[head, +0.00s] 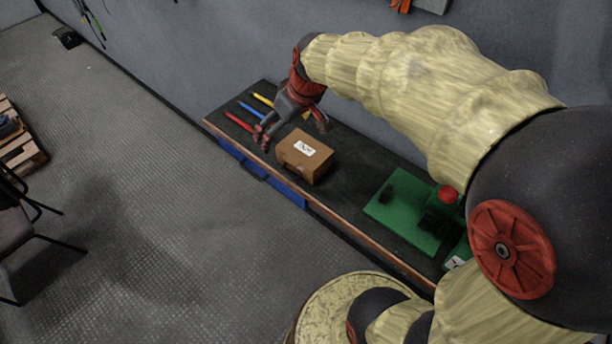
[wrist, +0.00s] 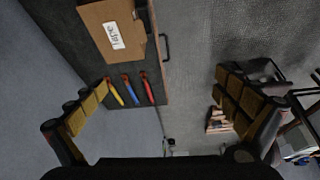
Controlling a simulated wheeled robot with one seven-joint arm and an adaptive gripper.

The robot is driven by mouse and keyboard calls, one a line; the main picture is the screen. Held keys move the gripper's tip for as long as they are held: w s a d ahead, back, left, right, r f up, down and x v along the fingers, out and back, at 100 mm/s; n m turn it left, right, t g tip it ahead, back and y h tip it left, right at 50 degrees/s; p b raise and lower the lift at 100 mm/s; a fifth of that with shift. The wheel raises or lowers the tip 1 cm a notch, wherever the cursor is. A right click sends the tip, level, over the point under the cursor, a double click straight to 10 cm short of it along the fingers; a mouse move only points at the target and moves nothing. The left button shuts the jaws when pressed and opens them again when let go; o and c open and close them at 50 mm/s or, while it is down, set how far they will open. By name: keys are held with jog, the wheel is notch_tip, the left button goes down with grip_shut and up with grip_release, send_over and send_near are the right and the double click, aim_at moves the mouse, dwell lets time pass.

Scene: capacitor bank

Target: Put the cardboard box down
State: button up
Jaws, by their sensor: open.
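The cardboard box (head: 306,158) is brown with a white label and sits on the dark top of a long workbench (head: 350,190) in the head view. It also shows at the top left of the wrist view (wrist: 111,42), where its label reads "Tape". My gripper (head: 292,132) is open and empty, above and just beyond the box's upper left side in the head view.
Red, blue and yellow screwdriver-like tools (head: 250,110) lie on the bench left of the box. A green machine (head: 412,210) with a red knob stands farther right. A wall runs behind the bench. A chair (head: 25,215) and pallet (head: 18,140) stand at the left; the floor between is clear.

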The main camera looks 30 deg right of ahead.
jog(key=s+a+r+m, duration=0.1)
jog(key=s+a+r, duration=0.1)
jog(key=s, duration=0.8)
jog(key=s+a+r+m+t+h, duration=0.1)
jog(key=s+a+r, duration=0.2)
jog(key=s, duration=0.7)
jog(key=shift+s+m, duration=0.2)
jog(key=shift+m, duration=0.2)
jog(key=shift+f, duration=0.15)
notch_tip(320, 180, down, 2)
jog(key=b, duration=0.2)
jog(key=shift+f+b, duration=0.2)
jog(key=shift+b, duration=0.2)
jog(key=shift+c, duration=0.5)
